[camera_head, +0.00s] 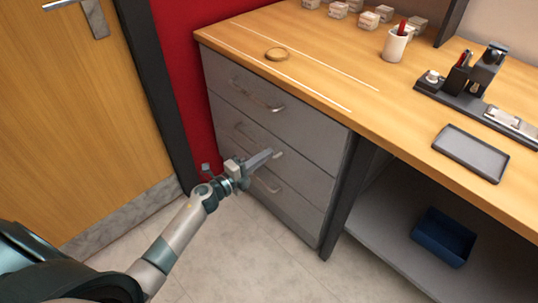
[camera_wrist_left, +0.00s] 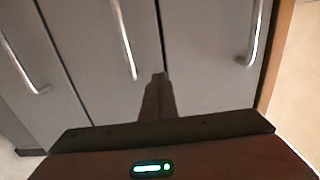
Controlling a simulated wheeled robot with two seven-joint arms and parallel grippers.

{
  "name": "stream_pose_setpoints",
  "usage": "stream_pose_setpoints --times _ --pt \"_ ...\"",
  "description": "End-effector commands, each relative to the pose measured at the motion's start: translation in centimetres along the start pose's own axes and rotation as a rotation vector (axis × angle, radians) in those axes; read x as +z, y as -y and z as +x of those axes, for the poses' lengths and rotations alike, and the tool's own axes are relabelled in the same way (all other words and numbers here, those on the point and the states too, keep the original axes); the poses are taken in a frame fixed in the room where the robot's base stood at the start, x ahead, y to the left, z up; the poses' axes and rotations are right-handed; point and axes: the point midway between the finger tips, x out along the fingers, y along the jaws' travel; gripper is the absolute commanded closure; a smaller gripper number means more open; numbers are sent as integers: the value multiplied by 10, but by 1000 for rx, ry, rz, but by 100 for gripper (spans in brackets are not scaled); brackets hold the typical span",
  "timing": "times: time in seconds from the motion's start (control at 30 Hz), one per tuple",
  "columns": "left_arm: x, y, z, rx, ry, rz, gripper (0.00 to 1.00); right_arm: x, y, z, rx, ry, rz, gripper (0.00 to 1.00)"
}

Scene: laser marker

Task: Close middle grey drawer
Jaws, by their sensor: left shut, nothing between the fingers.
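The grey drawer cabinet under the desk has three stacked drawers with metal bar handles. The middle grey drawer (camera_head: 297,152) looks flush, or nearly so, with the top drawer (camera_head: 305,122) and bottom drawer (camera_head: 292,204). My left gripper (camera_head: 272,153) is shut and empty in front of the middle drawer, partly covering it and its handle. In the left wrist view the shut fingers (camera_wrist_left: 158,80) point at the drawer fronts, beside the middle handle (camera_wrist_left: 125,42) and near the seam towards the top drawer. I cannot tell whether the fingertips touch the front. My right gripper is not in view.
A wooden desktop (camera_head: 330,70) overhangs the drawers, with a round wooden disc (camera_head: 277,54), a pen cup (camera_head: 396,42) and a dark tray (camera_head: 470,153) on it. A blue bin (camera_head: 443,237) sits on the lower shelf. A wooden door (camera_head: 75,120) stands left. The floor before the drawers is clear.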

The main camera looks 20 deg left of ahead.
Motion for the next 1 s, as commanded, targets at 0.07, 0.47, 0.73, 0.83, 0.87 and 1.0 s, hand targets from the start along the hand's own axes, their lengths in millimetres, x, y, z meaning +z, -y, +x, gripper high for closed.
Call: stream_pose_setpoints --times 0.07,0.47,0.73,0.83,0.87,1.0 --pt "0 0 -9 1 0 0 100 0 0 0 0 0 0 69" --pt "0 -1 -64 2 -1 0 100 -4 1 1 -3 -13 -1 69" --pt "0 -1 -92 1 -1 0 100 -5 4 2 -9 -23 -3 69" --pt "0 0 -95 1 -1 0 100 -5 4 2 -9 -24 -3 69" --pt "0 0 -95 1 -1 0 100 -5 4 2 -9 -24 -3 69" --pt "0 0 -95 1 -1 0 100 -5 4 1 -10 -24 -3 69"
